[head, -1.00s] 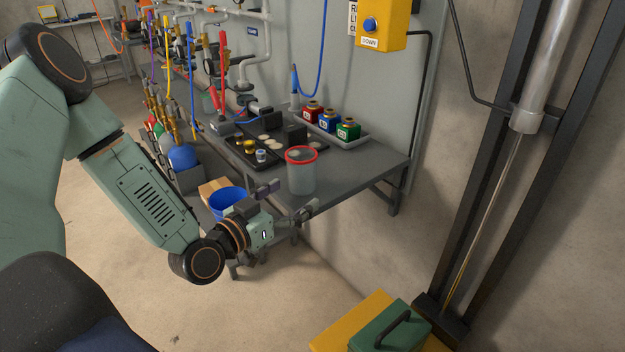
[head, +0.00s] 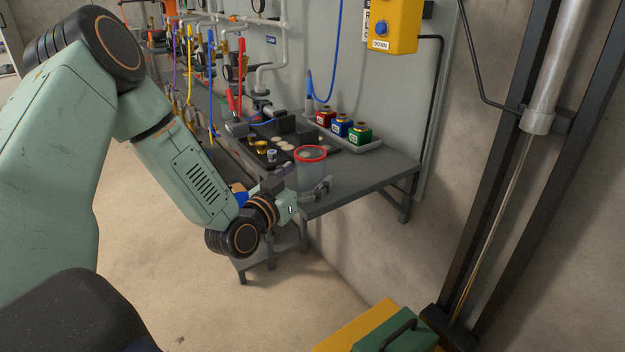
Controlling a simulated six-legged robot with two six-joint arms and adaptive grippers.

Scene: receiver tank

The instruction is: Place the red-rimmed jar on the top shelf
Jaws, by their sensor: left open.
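The red-rimmed jar (head: 311,169), a clear cylinder with a red ring at its top, stands upright at the near edge of the grey bench (head: 372,174). My left gripper (head: 304,181) is open at the near side of the jar. One finger is at the jar's left and the other in front of its lower right. I cannot tell whether they touch it. The jar's lower part is partly hidden by the gripper. My right gripper is not in view. No surface can be surely told as the top shelf.
Red, blue and green canisters (head: 341,127) stand in a tray behind the jar. A dark tray with small yellow and white pots (head: 272,155) lies to its left. A lower grey step (head: 262,258) is below my gripper. A yellow control box (head: 392,25) hangs on the wall.

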